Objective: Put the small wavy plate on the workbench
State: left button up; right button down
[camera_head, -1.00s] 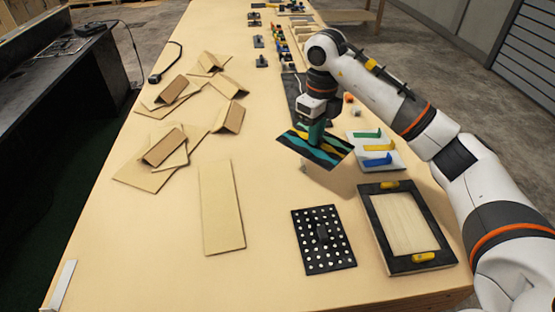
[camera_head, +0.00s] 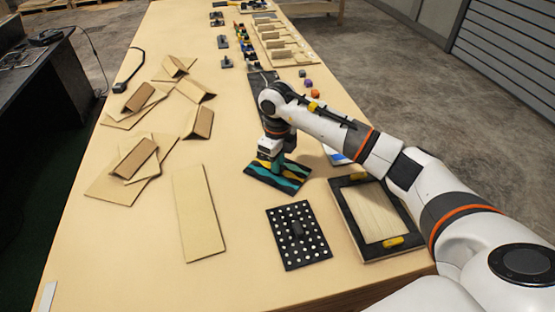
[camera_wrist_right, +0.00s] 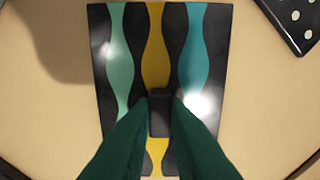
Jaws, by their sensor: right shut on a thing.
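The small wavy plate (camera_head: 263,181) is black with teal, yellow and green wavy stripes. In the head view it is at the middle of the workbench (camera_head: 140,262), at or just above the surface; I cannot tell if it touches. My right gripper (camera_head: 276,168) points down over it. In the right wrist view the plate (camera_wrist_right: 178,60) fills the middle, and the green fingers of my right gripper (camera_wrist_right: 160,115) are shut on its small dark handle. My left gripper is not in view.
A black plate with white dots (camera_head: 285,220) and a black-framed wooden panel (camera_head: 340,192) lie nearer. Cardboard pieces (camera_head: 135,158) lie to the left, with a long flat piece (camera_head: 198,215). Clear bench lies between this piece and the wavy plate.

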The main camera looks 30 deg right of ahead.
jog(key=shift+f, duration=0.1)
jog(key=c, duration=1.4)
grip_release()
notch_tip(320, 180, up, 12)
jog(key=b, duration=0.3)
jog(key=shift+r, duration=0.25)
